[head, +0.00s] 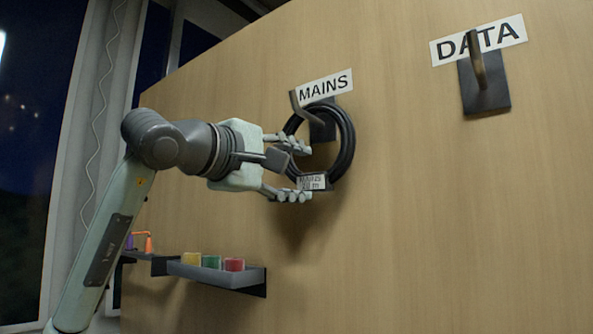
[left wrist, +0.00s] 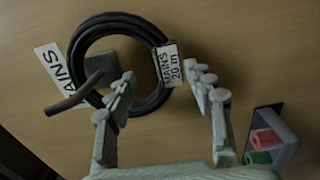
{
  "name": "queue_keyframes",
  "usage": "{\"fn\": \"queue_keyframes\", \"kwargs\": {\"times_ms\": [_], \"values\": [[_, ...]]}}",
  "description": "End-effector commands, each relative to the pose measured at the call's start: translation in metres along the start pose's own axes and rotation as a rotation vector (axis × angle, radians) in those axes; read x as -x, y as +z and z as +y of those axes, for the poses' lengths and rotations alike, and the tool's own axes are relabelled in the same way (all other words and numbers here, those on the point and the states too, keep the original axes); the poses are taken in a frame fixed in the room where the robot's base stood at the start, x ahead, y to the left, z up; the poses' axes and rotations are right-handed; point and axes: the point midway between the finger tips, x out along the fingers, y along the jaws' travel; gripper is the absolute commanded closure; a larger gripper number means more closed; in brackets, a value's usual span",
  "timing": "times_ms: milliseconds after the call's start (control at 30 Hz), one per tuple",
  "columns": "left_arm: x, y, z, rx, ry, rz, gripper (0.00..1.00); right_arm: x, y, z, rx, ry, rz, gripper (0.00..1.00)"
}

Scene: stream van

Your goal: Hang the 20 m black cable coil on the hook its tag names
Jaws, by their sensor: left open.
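The black cable coil (head: 347,140) hangs on the hook (head: 297,106) under the MAINS label (head: 325,87). Its white tag (head: 312,182) is at the bottom of the coil in the head view. In the left wrist view the tag (left wrist: 170,65) reads MAINS 20 m, and the hook (left wrist: 78,95) passes through the coil (left wrist: 88,38). My left gripper (head: 301,171) is open, its fingers apart in front of the coil's lower left part. In the left wrist view its fingertips (left wrist: 160,80) have no cable clamped between them. My right gripper is not in view.
A second hook (head: 477,60) under the DATA label (head: 479,40) is empty at the upper right. A small shelf (head: 215,272) with yellow, green and red rolls is on the panel below my left arm. The wooden panel (head: 430,220) is bare at the lower right.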

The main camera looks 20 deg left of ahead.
Motion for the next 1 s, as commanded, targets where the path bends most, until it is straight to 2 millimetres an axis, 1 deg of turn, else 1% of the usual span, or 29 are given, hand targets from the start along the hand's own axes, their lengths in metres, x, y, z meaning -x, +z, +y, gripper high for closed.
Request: {"fn": "queue_keyframes", "kwargs": {"times_ms": [67, 167, 400, 500, 600, 1000], "values": [[0.007, -0.001, 0.001, -0.001, 0.003, 0.001, 0.47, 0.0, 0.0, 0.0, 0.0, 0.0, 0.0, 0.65], [0.023, -0.001, 0.002, -0.003, 0.005, 0.003, 0.47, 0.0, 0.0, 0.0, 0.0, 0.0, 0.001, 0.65], [0.074, -0.001, 0.002, -0.004, 0.007, 0.005, 0.47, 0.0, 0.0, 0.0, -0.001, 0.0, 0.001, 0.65], [0.093, -0.001, 0.002, -0.003, 0.006, 0.004, 0.47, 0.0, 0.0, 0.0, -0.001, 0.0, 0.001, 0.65], [0.107, -0.001, 0.002, -0.002, 0.008, 0.003, 0.47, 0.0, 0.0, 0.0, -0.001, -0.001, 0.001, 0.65], [0.138, -0.001, 0.002, 0.0, 0.007, 0.002, 0.47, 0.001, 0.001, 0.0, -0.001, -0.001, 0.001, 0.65]]}}
